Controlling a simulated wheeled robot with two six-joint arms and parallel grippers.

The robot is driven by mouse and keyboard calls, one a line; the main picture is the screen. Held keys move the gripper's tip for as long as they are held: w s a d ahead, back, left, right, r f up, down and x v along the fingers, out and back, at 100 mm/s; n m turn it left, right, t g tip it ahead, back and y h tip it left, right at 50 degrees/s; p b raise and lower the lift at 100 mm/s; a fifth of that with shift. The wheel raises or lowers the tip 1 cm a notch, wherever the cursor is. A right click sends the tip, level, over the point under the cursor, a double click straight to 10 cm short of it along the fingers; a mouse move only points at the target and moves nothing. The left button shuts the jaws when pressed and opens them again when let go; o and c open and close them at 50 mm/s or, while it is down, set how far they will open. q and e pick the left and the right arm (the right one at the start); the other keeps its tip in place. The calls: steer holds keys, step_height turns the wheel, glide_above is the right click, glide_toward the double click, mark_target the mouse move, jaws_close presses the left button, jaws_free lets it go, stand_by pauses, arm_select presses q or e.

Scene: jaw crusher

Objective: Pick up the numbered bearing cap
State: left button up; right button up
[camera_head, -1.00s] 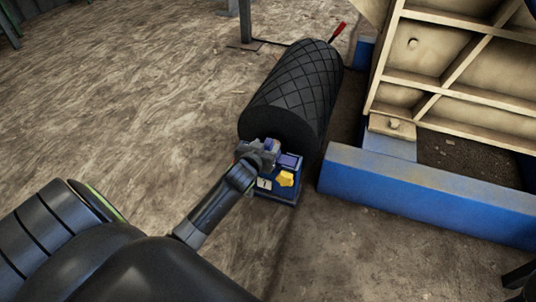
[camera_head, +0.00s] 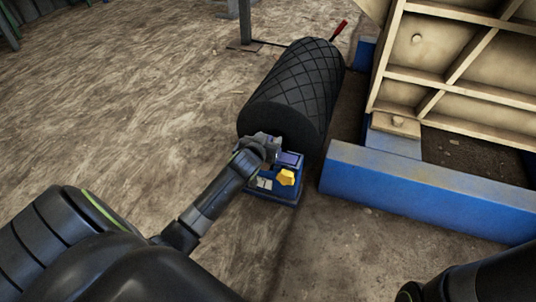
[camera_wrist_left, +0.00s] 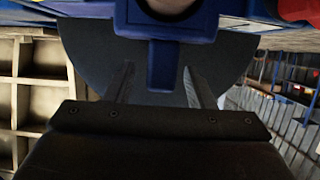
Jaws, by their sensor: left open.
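A small blue bearing housing (camera_head: 291,197) stands at the near end of a black drum. It carries a white plate (camera_head: 264,183) with a mark too small to read, and a yellow piece (camera_head: 287,177). A blue-violet block (camera_head: 291,159) on its top may be the bearing cap; my left gripper (camera_head: 272,147) partly hides it. In the left wrist view a blue part (camera_wrist_left: 165,25) has a narrow tab reaching down between the spread fingers of my left gripper (camera_wrist_left: 159,70). The gripper is open; I cannot tell whether a finger touches the tab. My right gripper is out of view.
The black ribbed drum (camera_head: 300,85) lies just behind the housing. A blue beam (camera_head: 420,190) and a cream ribbed frame (camera_head: 415,85) stand to the right. A post (camera_head: 246,22) stands behind. The brown floor at left is clear.

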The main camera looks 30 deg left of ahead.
arm_select(q)
steer(key=shift+c, duration=0.3)
jaws_close()
stand_by(1.1)
steer(key=shift+r, duration=0.1)
